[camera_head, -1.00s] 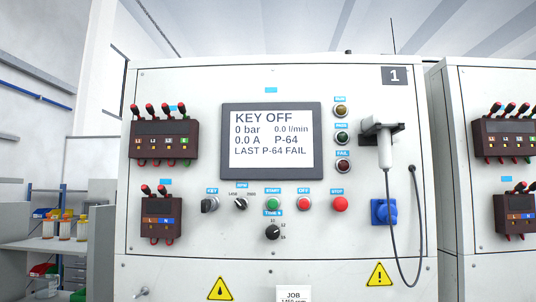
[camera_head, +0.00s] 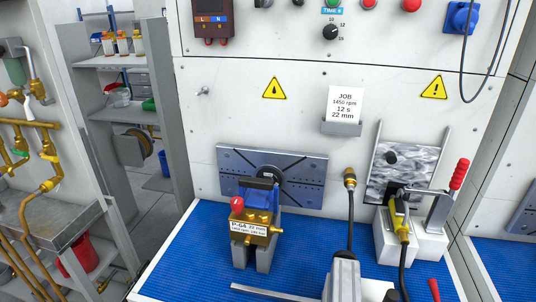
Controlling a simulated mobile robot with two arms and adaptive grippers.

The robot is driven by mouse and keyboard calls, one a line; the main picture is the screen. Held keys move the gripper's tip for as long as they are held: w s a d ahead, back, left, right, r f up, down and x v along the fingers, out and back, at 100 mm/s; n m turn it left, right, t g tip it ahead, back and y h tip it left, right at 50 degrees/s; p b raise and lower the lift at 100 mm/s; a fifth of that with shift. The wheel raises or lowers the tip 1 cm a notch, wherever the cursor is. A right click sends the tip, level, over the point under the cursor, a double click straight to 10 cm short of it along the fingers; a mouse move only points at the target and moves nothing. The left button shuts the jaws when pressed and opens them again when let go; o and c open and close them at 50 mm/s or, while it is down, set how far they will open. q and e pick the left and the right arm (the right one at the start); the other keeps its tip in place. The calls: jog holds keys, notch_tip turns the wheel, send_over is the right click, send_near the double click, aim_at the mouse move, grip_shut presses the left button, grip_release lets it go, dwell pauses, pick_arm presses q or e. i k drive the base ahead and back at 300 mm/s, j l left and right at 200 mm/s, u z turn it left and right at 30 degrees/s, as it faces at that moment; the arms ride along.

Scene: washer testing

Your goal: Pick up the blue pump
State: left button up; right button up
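Neither of my grippers can be made out in this view. Nothing is seen holding the pump.
The blue mat (camera_head: 190,262) is clear left of the pump. Right of it stand a hose with a brass end (camera_head: 350,180), a grey block (camera_head: 345,280) and a clamp with a red handle (camera_head: 460,173). A job card (camera_head: 345,105) reads 1450 rpm, 12 s, 22 mm. Shelves (camera_head: 112,62) stand at left.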

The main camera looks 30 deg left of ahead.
aim_at(255, 226)
jog(key=k+j+u, duration=0.1)
jog(key=j+u, duration=0.15)
jog(key=u, duration=0.25)
jog(key=k+j+u, duration=0.1)
jog(key=j+u, duration=0.2)
jog(key=u, duration=0.2)
jog(key=j+u, duration=0.3)
jog(key=u, duration=0.2)
